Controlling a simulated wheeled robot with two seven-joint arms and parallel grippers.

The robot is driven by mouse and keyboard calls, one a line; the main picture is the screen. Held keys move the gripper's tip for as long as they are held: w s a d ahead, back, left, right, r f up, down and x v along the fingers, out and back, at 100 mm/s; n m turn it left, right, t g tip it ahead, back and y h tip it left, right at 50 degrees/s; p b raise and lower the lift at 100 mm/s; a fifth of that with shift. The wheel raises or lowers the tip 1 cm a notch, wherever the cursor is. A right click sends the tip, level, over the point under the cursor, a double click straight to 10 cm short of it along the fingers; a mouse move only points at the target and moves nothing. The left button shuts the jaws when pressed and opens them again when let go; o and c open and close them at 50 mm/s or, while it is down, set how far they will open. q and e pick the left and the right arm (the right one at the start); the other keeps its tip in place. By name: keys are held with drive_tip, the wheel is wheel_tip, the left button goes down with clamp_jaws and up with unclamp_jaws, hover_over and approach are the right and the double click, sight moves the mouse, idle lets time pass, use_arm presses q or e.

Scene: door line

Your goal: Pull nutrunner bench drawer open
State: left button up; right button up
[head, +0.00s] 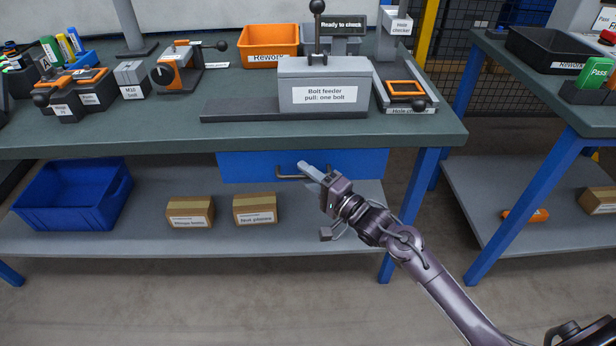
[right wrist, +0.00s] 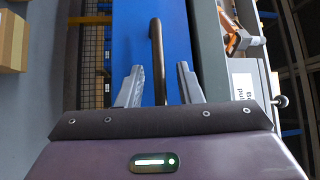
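The blue drawer (head: 350,164) sits under the bench top and looks closed. My right gripper (head: 309,170) is at the right end of the handle in the head view. In the right wrist view, the gripper (right wrist: 160,85) is open, with its two fingers apart and the dark handle (right wrist: 155,50) showing in the gap between them. I cannot tell whether either finger touches the handle. The drawer front (right wrist: 177,45) also shows behind the fingers. My left gripper is not in view.
The bench top (head: 180,135) holds a bolt feeder (head: 325,75), an orange rework bin (head: 269,42) and several tools. A lower shelf carries a blue crate (head: 70,195) and two cardboard boxes (head: 255,208). A second bench stands right. The floor in front looks clear.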

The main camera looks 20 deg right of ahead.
clamp_jaws()
idle(0.4)
